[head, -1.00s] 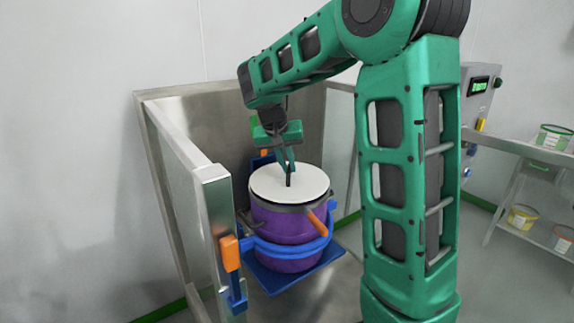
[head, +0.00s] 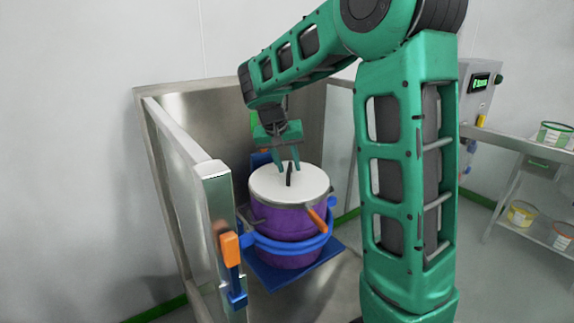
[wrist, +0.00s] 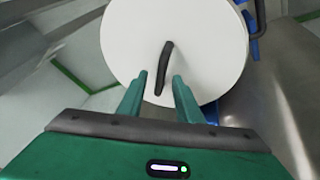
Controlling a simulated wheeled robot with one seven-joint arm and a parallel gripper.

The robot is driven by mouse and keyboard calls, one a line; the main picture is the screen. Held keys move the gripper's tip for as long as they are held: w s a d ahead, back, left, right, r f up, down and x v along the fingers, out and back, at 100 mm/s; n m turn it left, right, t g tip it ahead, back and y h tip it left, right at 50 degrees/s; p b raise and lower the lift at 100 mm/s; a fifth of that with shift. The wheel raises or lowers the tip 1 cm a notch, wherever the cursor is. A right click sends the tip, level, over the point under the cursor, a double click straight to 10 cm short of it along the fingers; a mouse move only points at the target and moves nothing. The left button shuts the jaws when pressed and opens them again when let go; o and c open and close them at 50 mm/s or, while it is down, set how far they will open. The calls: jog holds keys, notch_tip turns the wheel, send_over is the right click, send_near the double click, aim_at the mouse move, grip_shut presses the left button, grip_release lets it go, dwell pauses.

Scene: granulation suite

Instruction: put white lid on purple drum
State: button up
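The purple drum (head: 289,222) stands upright on a blue platform inside a blue ring holder. The white lid (head: 270,182) lies flat on top of the drum, with its dark upright handle (head: 289,174) showing at the middle. In the wrist view the lid (wrist: 205,45) covers the drum's top, and the handle (wrist: 164,68) lies between and just beyond the fingertips. My gripper (head: 287,166) is open just above the lid, its fingers apart on either side of the handle. The fingers also show apart in the wrist view (wrist: 160,82).
The steel enclosure has a side panel (head: 190,170) left of the drum and a back wall behind it. Orange clamp handles (head: 316,220) stick out near the drum. A shelf (head: 510,139) with several small tubs stands at the right.

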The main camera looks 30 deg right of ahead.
jog(key=v, duration=1)
jog(key=shift+a+r, duration=0.25)
jog(key=shift+r, duration=0.05)
jog(key=s+f+y, duration=0.1)
jog(key=s+f, duration=0.3)
jog(key=s, duration=0.7)
jog(key=s+f+g+y, duration=0.1)
jog(key=s+f, duration=0.4)
jog(key=s, duration=0.6)
jog(key=s+f+g+y, duration=0.1)
jog(key=s+f, duration=0.3)
jog(key=s, duration=0.8)
jog(key=shift+d+f+n+y, duration=0.2)
jog(key=shift+f+n+y, duration=0.2)
jog(key=shift+y, duration=0.4)
